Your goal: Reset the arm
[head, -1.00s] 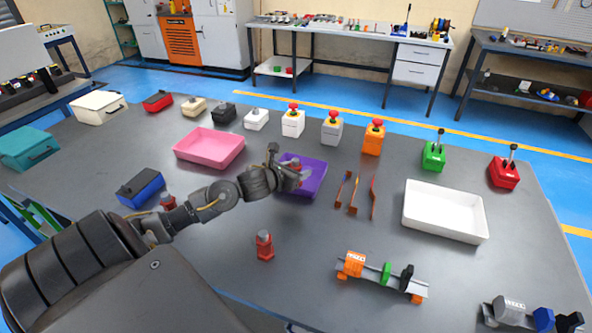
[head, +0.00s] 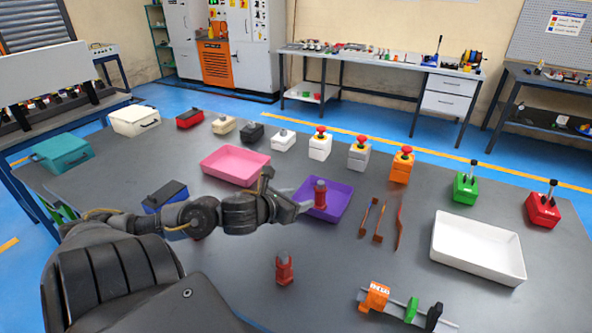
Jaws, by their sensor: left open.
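My left arm reaches in from the lower left over the grey table. My left gripper (head: 286,193) is open and empty at the left edge of the purple tray (head: 345,204). One finger points up and the other points right. A red piece (head: 320,193) stands upright in the purple tray, just right of the fingers and seemingly apart from them. A second red piece with a grey top (head: 285,268) stands on the table nearer to me. My right gripper is out of view.
A pink tray (head: 236,178) lies behind my left forearm and a blue box (head: 165,197) beside it. Copper strips (head: 378,222) and a white tray (head: 478,265) are to the right. Several button and lever boxes line the back. A clamp fixture (head: 375,297) is at the front right.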

